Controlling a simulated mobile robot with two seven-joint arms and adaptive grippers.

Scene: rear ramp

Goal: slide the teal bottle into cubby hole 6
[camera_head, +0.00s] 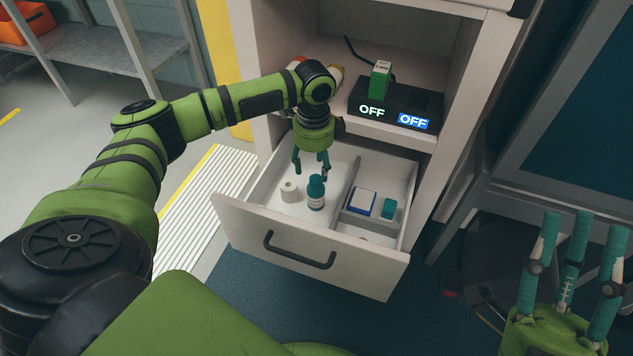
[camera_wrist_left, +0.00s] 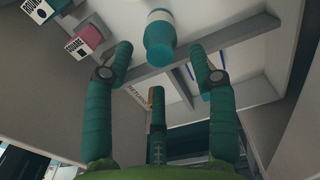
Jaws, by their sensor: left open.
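The teal bottle (camera_head: 316,192) stands upright in the left part of an open drawer (camera_head: 335,268) and has a pale label. My left gripper (camera_head: 311,171) is open just above and behind it, fingers pointing down into the drawer. In the left wrist view the bottle (camera_wrist_left: 159,40) lies beyond the gap between the spread fingers (camera_wrist_left: 166,62), and nothing is held. My right gripper (camera_head: 580,232) is open and empty at the lower right, away from the drawer. I cannot make out a cubby hole marked 6 in either view.
The drawer also holds a white roll (camera_head: 289,190), a blue-and-white box (camera_head: 361,202) and a small teal block (camera_head: 388,208), with dividers between. On the shelf above, a green box (camera_head: 380,80) sits on a black unit (camera_head: 400,106) showing two OFF signs.

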